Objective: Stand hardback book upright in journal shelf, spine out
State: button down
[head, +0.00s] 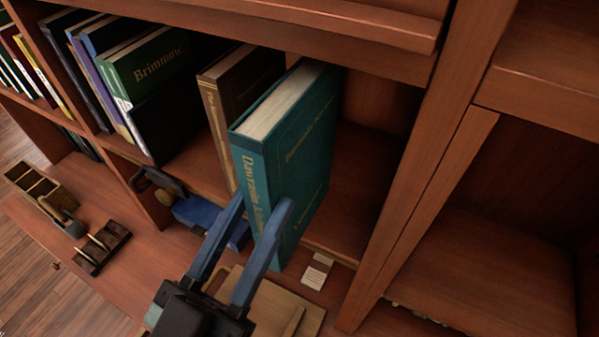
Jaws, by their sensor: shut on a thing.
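The teal hardback book (300,150) stands upright, a little tilted in the picture, at the opening of the shelf compartment (362,205). Its spine with gold lettering faces out toward me. My gripper (262,208) has its two blue fingers on either side of the lower spine and is shut on the book. The book's far part is inside the compartment, under the upper board. A brown book (236,85) stands just left of it. I cannot tell whether the teal book's bottom edge touches the shelf board.
Several books stand to the left, including a green one (155,65) with a black bookend-like panel (175,115). The shelf's upright divider (425,170) is to the right, with free room before it. A wooden ledge below holds a white label (317,271) and small wooden trays (103,246).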

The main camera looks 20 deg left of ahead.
aim_at(301, 174)
jog(key=w+p, duration=0.1)
jog(key=w, duration=0.1)
jog(key=w+p, duration=0.1)
jog(key=w, duration=0.2)
jog(key=w+p, duration=0.1)
jog(key=w, duration=0.1)
jog(key=shift+w+d+r, duration=0.15)
jog(key=shift+w+r, duration=0.05)
jog(key=shift+r, duration=0.15)
jog(key=shift+w+f, duration=0.1)
jog(key=shift+w, duration=0.4)
jog(key=shift+w+p, duration=0.35)
jog(key=shift+p, duration=0.1)
notch_tip(301, 174, down, 2)
jog(key=shift+f, duration=0.8)
jog(key=shift+f, duration=0.2)
jog(key=c, duration=0.9)
grip_release()
jog(key=shift+f, duration=0.2)
jog(key=shift+c, duration=0.2)
jog(key=o, duration=0.4)
